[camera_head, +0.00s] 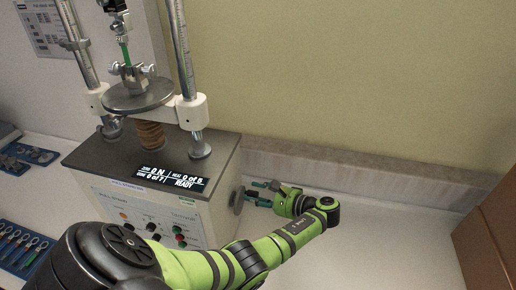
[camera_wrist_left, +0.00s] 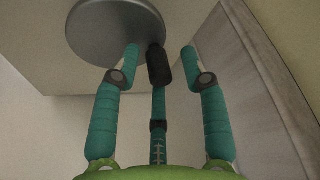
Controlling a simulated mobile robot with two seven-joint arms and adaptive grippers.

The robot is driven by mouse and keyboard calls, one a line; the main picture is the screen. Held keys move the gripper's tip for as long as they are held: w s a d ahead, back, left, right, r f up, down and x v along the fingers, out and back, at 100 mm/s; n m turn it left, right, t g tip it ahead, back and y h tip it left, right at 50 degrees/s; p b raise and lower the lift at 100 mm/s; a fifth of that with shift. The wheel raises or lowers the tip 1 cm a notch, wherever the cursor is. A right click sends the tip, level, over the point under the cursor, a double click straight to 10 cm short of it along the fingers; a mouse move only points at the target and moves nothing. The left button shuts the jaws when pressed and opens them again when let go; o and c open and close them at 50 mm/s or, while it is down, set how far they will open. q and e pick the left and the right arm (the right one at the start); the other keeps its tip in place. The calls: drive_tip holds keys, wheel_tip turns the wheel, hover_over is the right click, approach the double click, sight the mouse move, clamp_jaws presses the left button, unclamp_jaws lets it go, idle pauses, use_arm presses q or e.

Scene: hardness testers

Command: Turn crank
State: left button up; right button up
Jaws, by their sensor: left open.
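The crank shows in the left wrist view as a grey round disc (camera_wrist_left: 112,30) with a dark handle (camera_wrist_left: 159,64) sticking out from its lower right. In the head view the crank wheel (camera_head: 236,200) is on the right side of the tester (camera_head: 150,205), small and partly hard to make out. My left gripper (camera_head: 257,191) is beside the wheel, its teal fingers pointing at it. In the left wrist view the gripper (camera_wrist_left: 160,52) is open, with the handle between its fingertips; I cannot tell whether any finger touches it. My right gripper is not in view.
The tester carries metal columns (camera_head: 184,50), a round plate (camera_head: 138,95) and a lit display (camera_head: 171,178). Blue trays of small parts (camera_head: 28,154) and tools (camera_head: 20,245) lie at left. A brown box (camera_head: 492,235) stands at right. The bench between is clear, with a wall behind.

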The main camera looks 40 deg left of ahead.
sight(241, 191)
use_arm(q)
drive_tip(key=shift+d, duration=0.1)
drive_tip(key=shift+s, duration=0.1)
drive_tip(key=c, duration=0.7)
clamp_jaws()
drive_tip(key=shift+r, duration=0.1)
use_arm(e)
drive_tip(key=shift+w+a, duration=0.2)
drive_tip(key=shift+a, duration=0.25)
use_arm(q)
drive_tip(key=shift+r+n, duration=0.1)
drive_tip(key=shift+n, duration=0.2)
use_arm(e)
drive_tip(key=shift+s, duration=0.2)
